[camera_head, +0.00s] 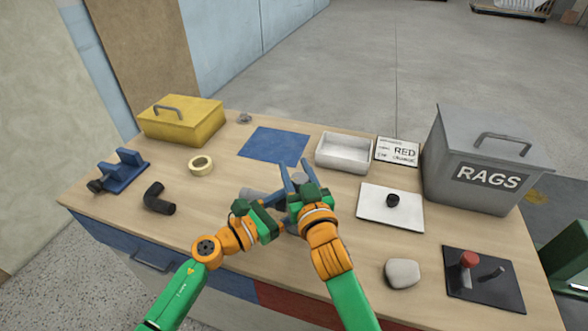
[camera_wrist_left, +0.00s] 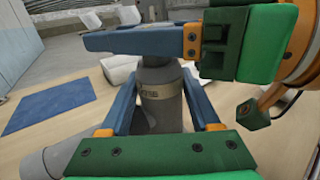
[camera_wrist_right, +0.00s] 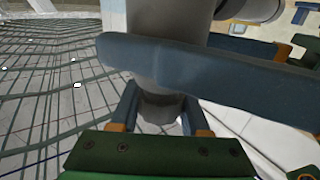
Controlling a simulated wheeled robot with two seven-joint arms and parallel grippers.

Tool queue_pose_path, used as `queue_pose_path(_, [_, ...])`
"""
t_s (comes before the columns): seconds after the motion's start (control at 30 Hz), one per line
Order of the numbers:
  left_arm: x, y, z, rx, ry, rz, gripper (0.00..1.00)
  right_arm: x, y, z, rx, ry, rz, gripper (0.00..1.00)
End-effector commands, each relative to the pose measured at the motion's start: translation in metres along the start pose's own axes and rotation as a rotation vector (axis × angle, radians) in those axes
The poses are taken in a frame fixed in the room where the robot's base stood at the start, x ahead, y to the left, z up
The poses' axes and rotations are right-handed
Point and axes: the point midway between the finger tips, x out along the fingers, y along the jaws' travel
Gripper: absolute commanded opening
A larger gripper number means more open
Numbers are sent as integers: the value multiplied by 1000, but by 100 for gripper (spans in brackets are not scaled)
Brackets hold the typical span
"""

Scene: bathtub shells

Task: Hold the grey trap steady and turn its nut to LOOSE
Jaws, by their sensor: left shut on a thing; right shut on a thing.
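The grey trap (camera_head: 254,194) is in the middle of the table, mostly hidden by my grippers in the head view. In the left wrist view its upright body (camera_wrist_left: 163,110) carries a band with small lettering that I cannot read, and a grey pipe lies at lower left. My left gripper (camera_head: 279,201) is shut on the trap, its fingers on either side of the upright body. My right gripper (camera_head: 293,178) is also shut on the trap, close by; in the right wrist view its fingers flank a grey round part (camera_wrist_right: 160,108). The nut's setting is not readable.
A blue mat (camera_head: 272,146) and a white tray (camera_head: 343,152) lie behind the grippers. A white plate (camera_head: 376,214) with a black part is at right. A black elbow (camera_head: 159,198), tape roll (camera_head: 201,165) and blue vise (camera_head: 122,173) are at left; a RAGS bin (camera_head: 455,178) stands right.

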Motion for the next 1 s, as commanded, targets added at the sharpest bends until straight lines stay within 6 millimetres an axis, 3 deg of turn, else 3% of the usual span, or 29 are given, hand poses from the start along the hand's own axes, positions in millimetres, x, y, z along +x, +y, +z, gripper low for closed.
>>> queue_pose_path(0.43, [0, -2, -2, 0, 5, -5, 0, 0, 2, -1, -3, 1, 14, 0])
queue_pose_path(0.47, [0, -2, -2, -1, 5, -5, 0, 0, 2, -1, -3, 1, 14, 51])
queue_pose_path(0.57, [0, -1, -2, -1, 5, -4, 0, 0, 2, 0, -2, 0, 14, 76])
queue_pose_path(0.87, [0, -1, -2, -1, 4, -2, 0, -1, 2, 1, -1, -2, 12, 76])
queue_pose_path(1.0, [0, 0, -2, -1, 4, -1, 0, -21, 1, 1, 1, -2, 12, 76])
